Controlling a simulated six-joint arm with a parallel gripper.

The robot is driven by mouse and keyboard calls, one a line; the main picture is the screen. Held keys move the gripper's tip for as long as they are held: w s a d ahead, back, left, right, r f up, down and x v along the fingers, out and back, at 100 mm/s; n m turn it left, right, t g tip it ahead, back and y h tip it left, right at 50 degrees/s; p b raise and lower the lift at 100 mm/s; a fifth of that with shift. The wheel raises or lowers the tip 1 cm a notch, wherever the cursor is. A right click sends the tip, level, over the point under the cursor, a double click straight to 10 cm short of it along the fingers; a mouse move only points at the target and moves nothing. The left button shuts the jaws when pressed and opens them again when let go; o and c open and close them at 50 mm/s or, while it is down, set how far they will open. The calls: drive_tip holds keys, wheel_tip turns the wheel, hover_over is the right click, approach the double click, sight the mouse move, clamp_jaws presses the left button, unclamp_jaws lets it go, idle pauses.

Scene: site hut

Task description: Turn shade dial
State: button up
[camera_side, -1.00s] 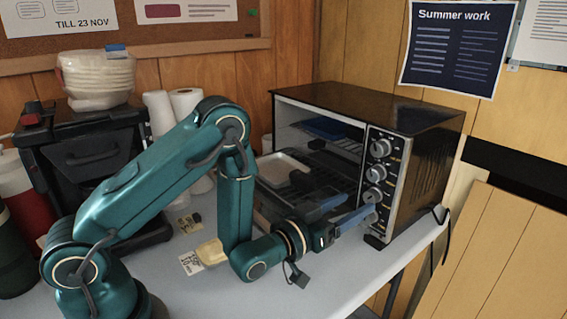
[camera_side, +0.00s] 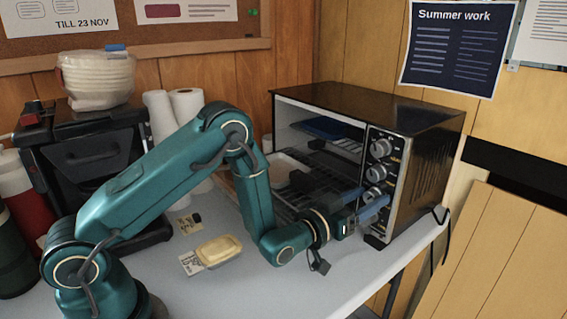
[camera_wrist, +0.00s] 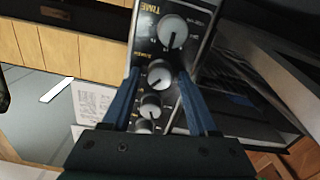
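The black toaster oven (camera_side: 432,112) stands on the table with a column of silver dials on its right front panel. The largest dial (camera_side: 380,148) is at the top, with another dial (camera_side: 375,173) below it. In the wrist view the top dial (camera_wrist: 172,31) is marked TIME, and smaller dials (camera_wrist: 160,74) (camera_wrist: 151,106) (camera_wrist: 145,127) run below it. Their labels are too small to read, so I cannot tell which is the shade dial. My gripper (camera_side: 369,197) is open at the lower dials. Its blue fingers (camera_wrist: 159,72) appear either side of the column; contact is unclear.
Paper rolls (camera_side: 187,103) and a black appliance (camera_side: 90,150) stand at the back left.

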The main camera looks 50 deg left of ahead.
sight(367, 197)
clamp_jaws()
drive_tip(key=shift+n, duration=0.3)
drive_tip(key=shift+a+n, duration=0.1)
drive_tip(key=shift+n, duration=3)
drive_tip(key=shift+o, duration=1.5)
unclamp_jaws()
drive_tip(key=shift+s, duration=0.1)
drive_tip(key=shift+s, duration=2.5)
